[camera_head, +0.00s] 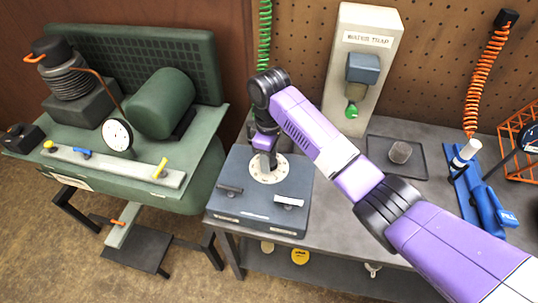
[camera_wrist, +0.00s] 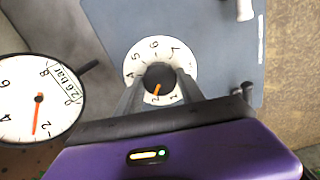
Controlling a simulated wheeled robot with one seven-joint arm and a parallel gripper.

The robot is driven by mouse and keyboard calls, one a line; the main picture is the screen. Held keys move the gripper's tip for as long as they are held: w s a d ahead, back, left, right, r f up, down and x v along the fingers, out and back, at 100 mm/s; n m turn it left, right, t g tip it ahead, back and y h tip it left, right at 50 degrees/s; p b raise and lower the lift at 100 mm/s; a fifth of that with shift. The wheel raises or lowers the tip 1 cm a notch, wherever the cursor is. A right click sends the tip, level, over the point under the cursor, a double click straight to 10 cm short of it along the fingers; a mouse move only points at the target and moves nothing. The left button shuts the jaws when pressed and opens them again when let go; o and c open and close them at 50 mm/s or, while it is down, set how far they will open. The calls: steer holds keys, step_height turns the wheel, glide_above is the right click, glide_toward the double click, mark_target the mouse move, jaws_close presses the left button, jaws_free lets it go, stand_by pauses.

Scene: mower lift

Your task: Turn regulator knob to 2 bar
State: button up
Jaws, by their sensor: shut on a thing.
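The regulator knob (camera_wrist: 158,76) is a black round knob with an orange pointer mark, on a white numbered dial (camera_wrist: 186,66). The pointer points near the 2, toward the lower edge of the picture. My gripper (camera_wrist: 160,88) is shut on the knob, one finger on each side. In the head view my gripper (camera_head: 265,148) reaches down onto the dial (camera_head: 270,174) on a grey-blue box (camera_head: 236,198); the knob is hidden there. A white gauge (camera_wrist: 28,98) beside it in the wrist view reads about 2.6 bar, its orange needle between 2 and 4.
The box stands at the left end of the grey workbench (camera_head: 345,220). A water trap panel (camera_head: 362,60) stands behind, and a grey tray with a cup (camera_head: 400,152) lies to the right. A green compressor (camera_head: 160,103) is on the left.

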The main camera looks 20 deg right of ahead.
steer(key=shift+n, duration=1)
steer(key=o, duration=1.3)
steer(key=shift+o, duration=0.2)
steer(key=shift+r, duration=3.95)
